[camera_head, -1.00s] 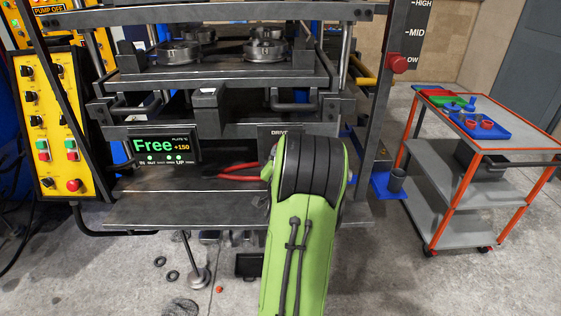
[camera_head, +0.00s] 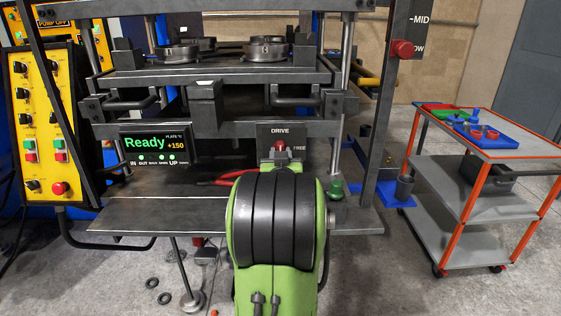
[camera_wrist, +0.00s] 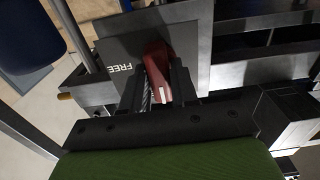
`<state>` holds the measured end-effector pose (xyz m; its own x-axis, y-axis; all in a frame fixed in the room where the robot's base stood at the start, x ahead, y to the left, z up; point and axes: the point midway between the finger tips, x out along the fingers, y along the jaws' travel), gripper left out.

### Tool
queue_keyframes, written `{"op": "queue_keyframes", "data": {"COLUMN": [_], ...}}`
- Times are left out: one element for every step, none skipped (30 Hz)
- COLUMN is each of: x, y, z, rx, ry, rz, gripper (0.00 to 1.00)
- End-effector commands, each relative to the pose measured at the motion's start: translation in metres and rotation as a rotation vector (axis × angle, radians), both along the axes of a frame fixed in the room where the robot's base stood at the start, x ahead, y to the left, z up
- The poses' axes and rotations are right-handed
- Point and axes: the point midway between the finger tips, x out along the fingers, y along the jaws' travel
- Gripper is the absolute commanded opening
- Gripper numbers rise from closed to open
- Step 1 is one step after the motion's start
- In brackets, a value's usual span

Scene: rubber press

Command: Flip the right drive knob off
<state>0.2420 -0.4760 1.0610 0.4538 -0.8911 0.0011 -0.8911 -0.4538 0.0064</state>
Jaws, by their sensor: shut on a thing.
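The red drive knob (camera_head: 280,146) sits on a dark plate (camera_head: 299,133) marked DRIVE and FREE, at the front of the press. In the wrist view the red knob (camera_wrist: 157,72) shows between the two dark fingers of my gripper (camera_wrist: 156,88), which is shut on it. In the head view my arm's green and black link covers most of my gripper.
A yellow control panel (camera_head: 42,112) stands at the left. A dark shelf (camera_head: 150,216) runs below the knob, with red-handled pliers (camera_head: 229,179) lying behind my arm.

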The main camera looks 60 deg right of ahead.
Motion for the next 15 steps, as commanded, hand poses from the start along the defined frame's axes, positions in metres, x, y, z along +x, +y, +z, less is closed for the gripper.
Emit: {"op": "queue_keyframes", "data": {"x": [-0.0003, -0.0003, -0.0003, -0.0003, -0.0003, -0.0003, -0.0003, -0.0003, -0.0004, -0.0004, -0.0004, -0.0004, -0.0003, -0.0004, -0.0003], "y": [-0.0001, -0.0001, -0.0001, -0.0001, -0.0001, -0.0001, -0.0001, -0.0001, -0.0001, -0.0001, -0.0001, -0.0001, -0.0001, -0.0001, -0.0001], "z": [-0.0015, -0.0014, -0.0012, -0.0011, -0.0011, -0.001, -0.001, -0.0009, -0.0009, -0.0009, -0.0009, -0.0009, -0.0009, -0.0009, -0.0008], "rx": [0.0, -0.001, -0.001, -0.001, -0.001, -0.001, -0.001, -0.001, -0.001, -0.001, -0.001, -0.001, -0.001, -0.001, -0.001], "ry": [0.008, 0.01, 0.011, 0.012, 0.012, 0.012, 0.012, 0.012, 0.012, 0.012, 0.012, 0.012, 0.012, 0.012, 0.011], "rz": [-0.001, -0.001, -0.001, -0.001, -0.001, -0.001, -0.001, -0.001, -0.001, -0.001, -0.001, -0.001, -0.001, -0.001, -0.001], "gripper": [0.0, 0.0, 0.0, 0.0, 0.0, 0.0, 0.0, 0.0, 0.0, 0.0, 0.0, 0.0, 0.33, 0.38, 0.44]}}
